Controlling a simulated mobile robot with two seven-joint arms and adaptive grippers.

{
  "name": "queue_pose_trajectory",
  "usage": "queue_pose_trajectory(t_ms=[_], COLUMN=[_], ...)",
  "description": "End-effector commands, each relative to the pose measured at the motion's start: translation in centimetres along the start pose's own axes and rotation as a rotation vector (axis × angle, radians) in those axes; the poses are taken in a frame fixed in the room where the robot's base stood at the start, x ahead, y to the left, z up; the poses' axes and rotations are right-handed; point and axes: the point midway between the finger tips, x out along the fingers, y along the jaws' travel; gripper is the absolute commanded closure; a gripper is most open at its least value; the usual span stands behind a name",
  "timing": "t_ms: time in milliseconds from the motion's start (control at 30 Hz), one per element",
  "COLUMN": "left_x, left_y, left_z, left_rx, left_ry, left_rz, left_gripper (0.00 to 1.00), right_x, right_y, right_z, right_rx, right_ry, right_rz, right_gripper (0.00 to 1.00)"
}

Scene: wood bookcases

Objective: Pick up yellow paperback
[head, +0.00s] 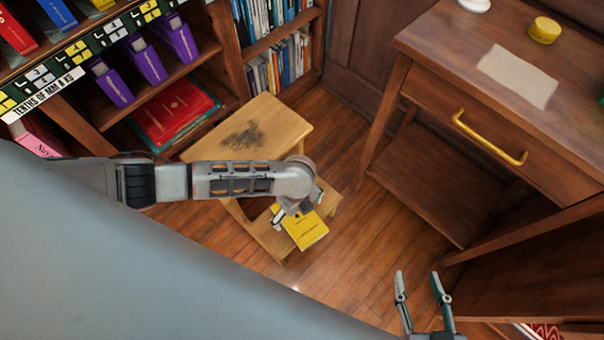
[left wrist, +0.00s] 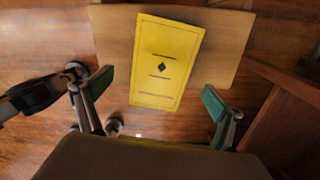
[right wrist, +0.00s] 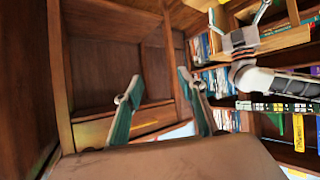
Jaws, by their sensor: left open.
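The yellow paperback (head: 306,232) lies flat on the lower step of a small wooden step stool (head: 265,118). In the left wrist view the paperback (left wrist: 166,60) shows its whole front cover, with dark print and a diamond mark. My right gripper (head: 419,283) is open and empty near the bottom of the head view, away from the book.
A bookcase with purple volumes (head: 143,60) and red books (head: 175,110) stands at the left. A wooden desk (head: 480,110) with a brass handle (head: 490,138) stands at the right, with a paper (head: 517,76) and yellow tin (head: 545,30) on top. Wood floor between is clear.

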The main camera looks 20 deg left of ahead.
Motion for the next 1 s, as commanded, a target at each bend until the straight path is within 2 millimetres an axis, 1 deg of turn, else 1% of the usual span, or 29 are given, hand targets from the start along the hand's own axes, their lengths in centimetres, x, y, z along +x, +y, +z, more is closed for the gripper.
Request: queue_pose_trajectory(t_ms=[133,333,400,500,633,667,700,767,800,833,1000], left_x=[1.9,4.9,5.3,5.0,4.8,4.8,4.8,4.8,4.8,4.8,4.8], left_y=[0.3,0.5,0.3,-0.1,-0.3,-0.3,-0.3,-0.2,-0.2,-0.2,-0.2], left_z=[-0.5,-0.8,-0.6,-0.4,-0.3,-0.3,-0.3,-0.4,-0.4,-0.4,-0.4], left_rx=[0.000,-0.001,0.000,0.000,-0.001,-0.001,-0.001,-0.001,-0.001,-0.001,-0.001], left_ry=[0.006,0.007,0.005,0.001,0.000,0.000,0.000,0.000,0.000,0.000,0.001], left_rz=[0.007,0.010,0.006,-0.002,-0.005,-0.005,-0.005,-0.004,-0.004,-0.004,-0.004], left_gripper=[0.06,0.06,0.06,0.06,0.06,0.13,0.24,0.39,0.50,0.55,0.55], right_x=[0.2,0.7,0.7,0.6,0.6,0.6,0.6,0.6,0.6,0.6,0.6], right_y=[-0.6,-1.5,-1.6,-1.5,-1.5,-1.5,-1.5,-1.5,-1.5,-1.5,-1.6], right_z=[0.0,-1.1,-1.7,-2.5,-2.6,-2.6,-2.6,-2.6,-2.5,-2.5,-2.4], right_rx=[0.026,0.079,0.088,0.091,0.090,0.090,0.090,0.090,0.090,0.090,0.090], right_ry=[0.008,0.045,0.057,0.072,0.076,0.076,0.075,0.074,0.073,0.073,0.071], right_rz=[-0.010,-0.025,-0.026,-0.026,-0.025,-0.025,-0.025,-0.026,-0.026,-0.026,-0.026], right_gripper=[0.60,0.60,0.60,0.60,0.60,0.60,0.60,0.60,0.60,0.60,0.60])
